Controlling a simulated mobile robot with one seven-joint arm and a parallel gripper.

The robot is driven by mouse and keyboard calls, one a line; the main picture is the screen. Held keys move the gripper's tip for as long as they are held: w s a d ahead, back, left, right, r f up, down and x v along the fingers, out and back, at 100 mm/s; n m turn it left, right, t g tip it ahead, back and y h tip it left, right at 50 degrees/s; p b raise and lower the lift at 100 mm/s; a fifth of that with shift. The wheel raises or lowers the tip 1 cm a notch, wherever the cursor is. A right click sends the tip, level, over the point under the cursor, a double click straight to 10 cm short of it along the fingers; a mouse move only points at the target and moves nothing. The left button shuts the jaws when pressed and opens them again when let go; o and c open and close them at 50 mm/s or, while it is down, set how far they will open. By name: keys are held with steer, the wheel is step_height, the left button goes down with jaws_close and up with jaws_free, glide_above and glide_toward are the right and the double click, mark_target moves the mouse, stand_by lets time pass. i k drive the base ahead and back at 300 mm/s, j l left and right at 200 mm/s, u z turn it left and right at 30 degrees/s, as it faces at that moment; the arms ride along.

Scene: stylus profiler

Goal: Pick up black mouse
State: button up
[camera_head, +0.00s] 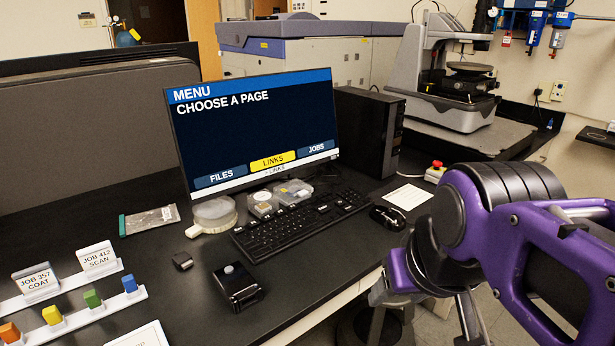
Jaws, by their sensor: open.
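The black mouse (388,217) lies on the black bench top, just right of the keyboard's right end and close to the bench's front edge. It looks small, dark and rounded, with a few light highlights. Nothing covers it. My purple and black arm fills the lower right, to the right of the mouse and apart from it. I cannot make out my gripper's fingertips in this view.
The keyboard (300,222) lies left of the mouse, below the monitor (255,135). A white card (408,197) and a red-topped button box (435,171) are behind and right of it. A black box with a silver knob (238,287) stands front left.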

mark_target(393, 220)
steer(key=z, duration=0.35)
steer(key=i+l+u, duration=0.35)
steer(key=l, duration=0.3)
steer(key=i+l+u, duration=0.2)
steer(key=l, duration=0.15)
steer(key=l+u, duration=0.2)
steer(key=l, duration=0.2)
steer(key=i+l+u, duration=0.2)
steer(key=l, duration=0.2)
steer(key=k, duration=0.1)
